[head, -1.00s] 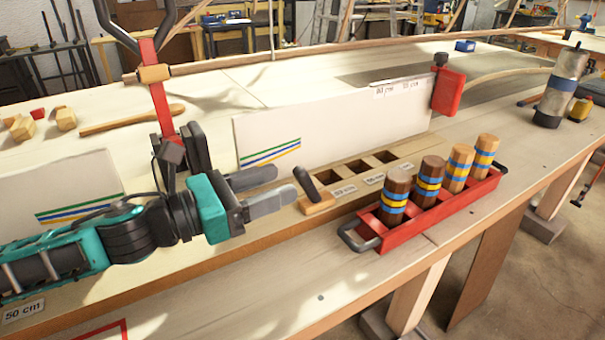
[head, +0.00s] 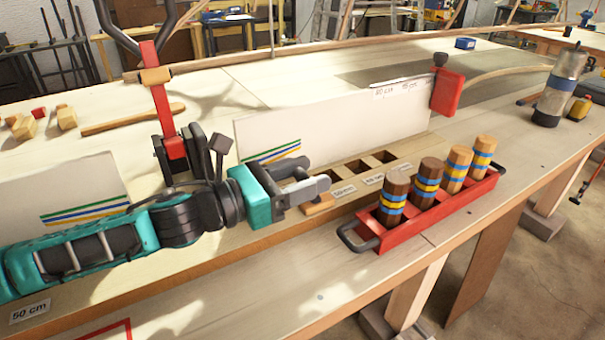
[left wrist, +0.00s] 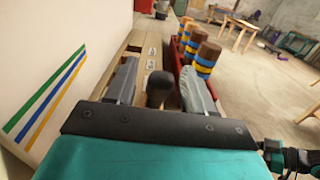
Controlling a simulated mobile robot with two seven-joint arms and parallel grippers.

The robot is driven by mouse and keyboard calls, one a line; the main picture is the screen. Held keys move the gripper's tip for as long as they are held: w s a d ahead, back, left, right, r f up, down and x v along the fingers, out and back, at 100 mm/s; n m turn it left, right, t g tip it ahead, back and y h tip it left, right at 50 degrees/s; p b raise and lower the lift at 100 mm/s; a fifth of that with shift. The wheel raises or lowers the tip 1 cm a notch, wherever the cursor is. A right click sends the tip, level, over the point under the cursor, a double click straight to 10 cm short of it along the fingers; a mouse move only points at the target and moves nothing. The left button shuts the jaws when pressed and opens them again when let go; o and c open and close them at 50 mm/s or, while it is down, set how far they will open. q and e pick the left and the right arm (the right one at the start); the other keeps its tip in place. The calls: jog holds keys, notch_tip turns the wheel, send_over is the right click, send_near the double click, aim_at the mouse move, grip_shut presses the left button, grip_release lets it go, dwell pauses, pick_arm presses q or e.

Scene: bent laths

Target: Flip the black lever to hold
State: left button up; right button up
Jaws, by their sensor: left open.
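The black lever (left wrist: 158,88) stands between the two fingers of my left gripper (head: 309,175) in the left wrist view, with gaps on both sides. In the head view the fingers mostly hide the lever, and its small wooden base (head: 319,207) shows below them. My left gripper is open and around the lever, not shut on it. It also shows in the left wrist view (left wrist: 158,68), with a grey finger on each side. I cannot read any hold mark near the lever.
A red tray (head: 425,218) with several striped wooden cylinders stands just right of the lever. Behind is an upright white board (head: 335,122), with square holes (head: 356,168) before it. A red clamp (head: 165,105) rises behind my left arm.

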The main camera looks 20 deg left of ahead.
pick_arm(q)
jog(key=shift+c, duration=0.2)
grip_shut()
dwell(0.4)
